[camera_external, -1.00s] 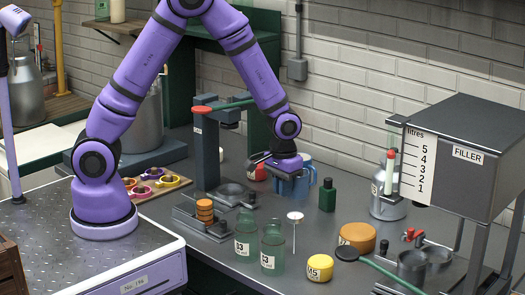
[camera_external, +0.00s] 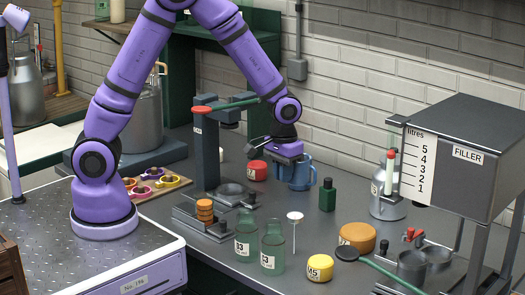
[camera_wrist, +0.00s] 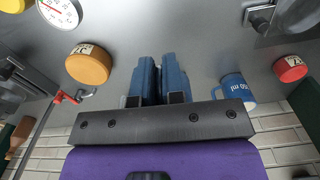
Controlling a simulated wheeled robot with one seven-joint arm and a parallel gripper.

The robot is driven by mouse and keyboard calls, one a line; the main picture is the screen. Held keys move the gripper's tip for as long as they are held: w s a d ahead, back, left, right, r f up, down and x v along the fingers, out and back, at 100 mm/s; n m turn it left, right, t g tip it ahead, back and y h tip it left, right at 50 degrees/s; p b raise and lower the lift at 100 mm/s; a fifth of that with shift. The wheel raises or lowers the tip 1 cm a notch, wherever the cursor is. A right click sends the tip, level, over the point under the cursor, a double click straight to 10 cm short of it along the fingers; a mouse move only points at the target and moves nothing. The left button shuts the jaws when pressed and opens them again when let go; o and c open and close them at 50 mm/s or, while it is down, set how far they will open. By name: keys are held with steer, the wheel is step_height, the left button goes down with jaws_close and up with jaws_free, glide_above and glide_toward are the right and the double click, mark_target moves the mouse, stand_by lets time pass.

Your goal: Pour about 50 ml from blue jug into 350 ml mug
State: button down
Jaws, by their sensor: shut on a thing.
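My gripper (camera_external: 287,155) is shut at the back of the bench, below my purple arm; in the wrist view (camera_wrist: 157,98) its jaws are close together. Blue upright shapes between and beyond the jaws are taken as the blue jug (camera_wrist: 175,80); its mouth and contents are hidden. The blue mug (camera_wrist: 237,90), with a white label ending in "50 ml", stands apart to the right of the jaws in the wrist view. In the external view, blue surfaces with a handle (camera_external: 302,176) show just under my gripper; jug and mug overlap there and I cannot separate them clearly.
An orange round tub (camera_external: 357,237), a white dial thermometer (camera_external: 295,217) and green glass jars (camera_external: 272,248) stand in front. The brick wall is close behind.

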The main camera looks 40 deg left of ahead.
steer(key=shift+r, duration=0.55)
steer(key=shift+w+d+n, duration=0.25)
steer(key=shift+w+n, duration=0.55)
steer(key=shift+w, duration=0.4)
steer(key=w+d+n, duration=0.2)
steer(key=w+n, duration=1.5)
steer(key=w, duration=0.6)
step_height(320, 180, down, 7)
steer(key=shift+s+r+m, duration=0.2)
steer(key=shift+s+m, duration=0.05)
steer(key=shift+m, duration=0.05)
steer(key=shift+a, duration=0.2)
steer(key=a+r+h, duration=0.6)
steer(key=a+h, duration=0.1)
steer(key=h, duration=0.1)
steer(key=shift+w+g, duration=0.2)
steer(key=shift+g, duration=0.1)
